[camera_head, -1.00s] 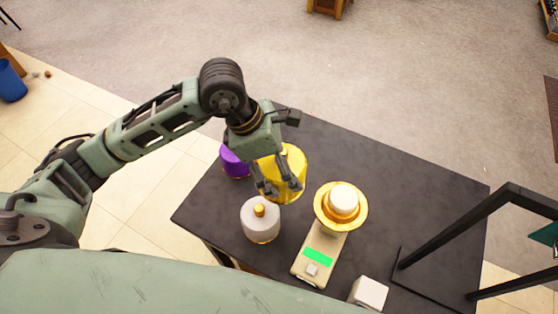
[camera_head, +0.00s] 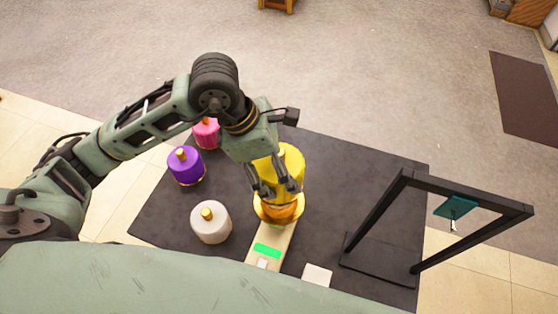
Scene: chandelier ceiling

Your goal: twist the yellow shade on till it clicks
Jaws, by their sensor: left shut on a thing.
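The yellow shade (camera_head: 291,158) is in my left gripper (camera_head: 279,190), whose fingers are shut on it. The shade is over the gold collar (camera_head: 281,214) of the beige stand with a green panel (camera_head: 267,250). The white dome of the stand is hidden by the shade and the gripper. From this angle I cannot tell whether the shade is seated on the collar or just above it. My right gripper is not in view.
A purple shade (camera_head: 186,166), a pink one (camera_head: 206,133) and a white one (camera_head: 210,223) stand on the left of the dark table (camera_head: 370,165). A black frame (camera_head: 460,190) with a hanging teal piece (camera_head: 455,207) stands at right. A white block (camera_head: 317,275) lies near the front.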

